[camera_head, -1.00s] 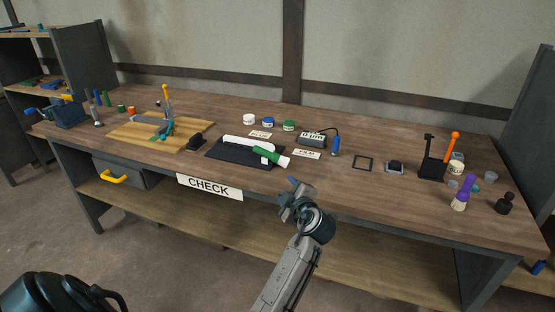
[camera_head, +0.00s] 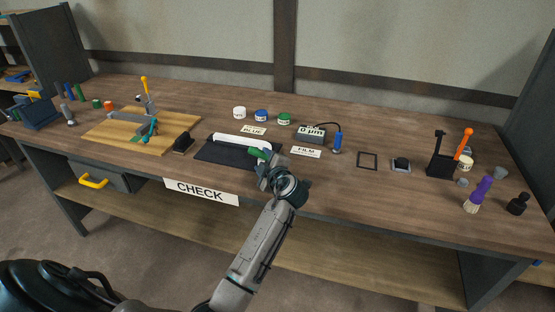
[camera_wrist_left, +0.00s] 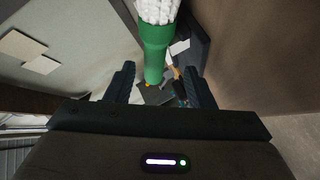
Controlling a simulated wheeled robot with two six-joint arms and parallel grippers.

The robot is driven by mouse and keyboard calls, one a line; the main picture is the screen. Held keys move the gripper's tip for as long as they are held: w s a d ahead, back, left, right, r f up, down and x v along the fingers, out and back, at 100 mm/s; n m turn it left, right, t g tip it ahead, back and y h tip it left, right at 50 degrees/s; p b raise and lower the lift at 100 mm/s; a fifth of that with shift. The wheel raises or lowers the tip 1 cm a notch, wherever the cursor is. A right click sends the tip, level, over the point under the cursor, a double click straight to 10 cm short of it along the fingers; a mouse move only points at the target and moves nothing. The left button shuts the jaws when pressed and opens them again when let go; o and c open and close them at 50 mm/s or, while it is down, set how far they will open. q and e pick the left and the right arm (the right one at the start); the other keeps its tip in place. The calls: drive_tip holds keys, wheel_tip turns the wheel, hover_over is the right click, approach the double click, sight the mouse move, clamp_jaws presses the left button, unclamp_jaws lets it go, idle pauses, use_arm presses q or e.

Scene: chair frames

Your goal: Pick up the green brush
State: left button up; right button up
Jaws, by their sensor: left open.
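The green brush lies at the right end of the black mat (camera_head: 218,155), next to a white roll (camera_head: 238,140). The left gripper is open, with space on both sides of the handle. I cannot tell whether a finger touches it. My right gripper is not in view.
A FILM card (camera_head: 306,152), a gauge (camera_head: 311,133) and a blue-handled probe (camera_head: 337,142) lie right of the mat. A dark block (camera_head: 183,143) and a wooden board (camera_head: 105,132) are left. Small jars (camera_head: 261,116) stand behind. A CHECK sign (camera_head: 201,191) hangs on the front edge.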

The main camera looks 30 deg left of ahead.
sight(260, 154)
use_arm(q)
drive_tip(key=shift+w+a+r+p, duration=0.15)
drive_tip(key=shift+w+a+p, duration=0.9)
drive_tip(key=shift+w+a, duration=0.2)
drive_tip(key=shift+a+r, duration=0.15)
drive_tip(key=shift+w+a, duration=0.1)
drive_tip(key=shift+a, duration=0.15)
drive_tip(key=shift+w+a+f, duration=0.25)
drive_tip(key=shift+f, duration=0.3)
drive_tip(key=shift+w+a+f, duration=0.1)
drive_tip(key=shift+f, duration=0.05)
drive_tip(key=shift+c, duration=0.4)
drive_tip(key=c, duration=0.4)
drive_tip(key=shift+s+r, duration=0.2)
drive_tip(key=c, duration=0.6)
